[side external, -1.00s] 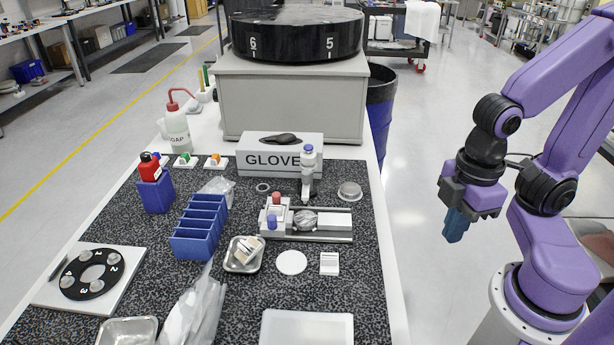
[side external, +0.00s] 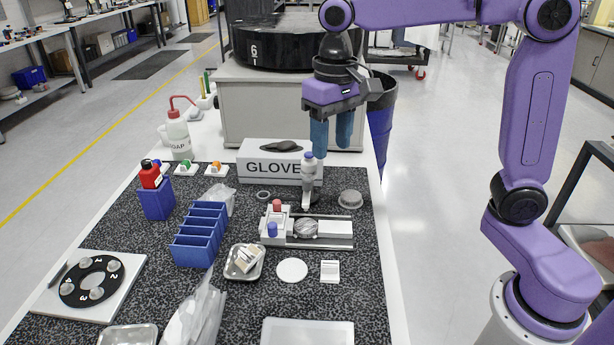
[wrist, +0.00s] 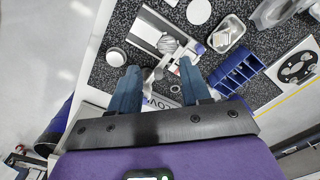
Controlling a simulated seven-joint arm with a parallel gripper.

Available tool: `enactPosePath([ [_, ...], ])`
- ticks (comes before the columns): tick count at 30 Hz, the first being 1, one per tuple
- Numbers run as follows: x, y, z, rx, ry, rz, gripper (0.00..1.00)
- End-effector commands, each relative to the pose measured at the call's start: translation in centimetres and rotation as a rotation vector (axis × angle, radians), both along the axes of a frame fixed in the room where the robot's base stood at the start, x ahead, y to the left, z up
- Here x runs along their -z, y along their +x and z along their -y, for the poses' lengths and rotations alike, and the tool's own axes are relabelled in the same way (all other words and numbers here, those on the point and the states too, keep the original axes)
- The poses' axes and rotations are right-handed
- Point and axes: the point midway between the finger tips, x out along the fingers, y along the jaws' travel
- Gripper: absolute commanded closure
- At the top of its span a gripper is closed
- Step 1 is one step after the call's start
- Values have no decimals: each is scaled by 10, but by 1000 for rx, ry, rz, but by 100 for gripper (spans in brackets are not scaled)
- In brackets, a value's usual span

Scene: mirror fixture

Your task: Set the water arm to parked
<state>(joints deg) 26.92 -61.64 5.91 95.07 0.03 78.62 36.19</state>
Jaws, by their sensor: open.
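A small bench fixture (side external: 272,226) has a red knob (side external: 277,205), a blue knob (side external: 272,230) and a round ribbed metal part (side external: 306,228) beside a rail. An upright white post with a blue-grey cap (side external: 309,168) stands just behind it. No part is labelled as the water arm, and I cannot tell which it is. My gripper (side external: 331,146) points down above and behind the post, with its blue fingers apart and nothing seen between them. In the wrist view the open fingers (wrist: 160,82) reach toward the fixture (wrist: 158,38). The left finger overlaps the post's cap in the side view.
A glove box (side external: 268,170) stands close behind the post. A metal disc (side external: 350,199) lies to its right. A blue rack (side external: 200,235), a metal tray (side external: 244,262) and a white disc (side external: 292,270) are nearby. A numbered dial (side external: 90,281) sits at the left.

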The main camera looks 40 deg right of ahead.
Motion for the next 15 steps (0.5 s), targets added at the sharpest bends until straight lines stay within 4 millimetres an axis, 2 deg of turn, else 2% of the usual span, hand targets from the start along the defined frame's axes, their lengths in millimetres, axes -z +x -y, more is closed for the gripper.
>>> enactPosePath([
  [1,-6,18,1,83,-1,0,53],
  [6,-25,61,10,322,-2,-5,53],
  [9,-32,77,16,420,-3,-5,53],
  [15,-36,88,22,499,-4,-7,53],
])
